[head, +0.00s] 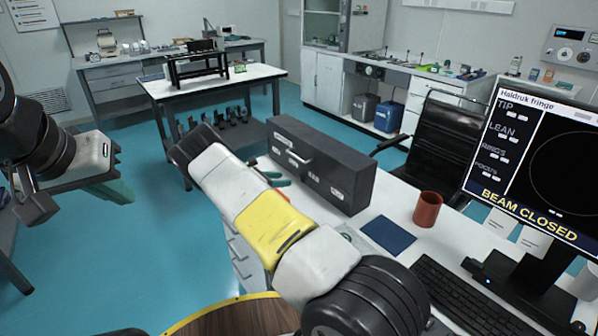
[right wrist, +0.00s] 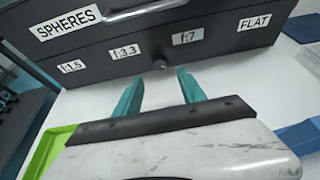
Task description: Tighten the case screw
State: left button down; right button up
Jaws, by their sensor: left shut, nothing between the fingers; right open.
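The dark grey case (head: 322,165) stands on the white desk, with a handle and white labels on its front. In the right wrist view the case (right wrist: 212,52) fills the top, labelled SPHERES, FLAT and several f-numbers. A small dark round case screw (right wrist: 159,65) sits low on its front, below the f:3.3 and f:7 labels. My right gripper (right wrist: 160,85) is open, its teal fingers pointing at the case either side of the screw, with nothing between them. In the head view my right arm partly hides this gripper (head: 277,179). My left gripper (head: 122,192) is shut and empty, away over the floor.
A red-brown mug (head: 428,209), a blue mat (head: 388,235), a keyboard (head: 455,290) and a monitor (head: 535,165) occupy the desk to the right. A green tray (right wrist: 45,150) lies at lower left in the right wrist view. A black chair (head: 440,145) stands behind the desk.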

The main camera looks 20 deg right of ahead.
aim_at(298, 179)
jog(key=x, duration=0.7)
jog(key=shift+w+d+f, duration=0.1)
jog(key=shift+d+f, duration=0.05)
jog(key=shift+d, duration=0.2)
jog(key=shift+c, duration=0.5)
grip_shut()
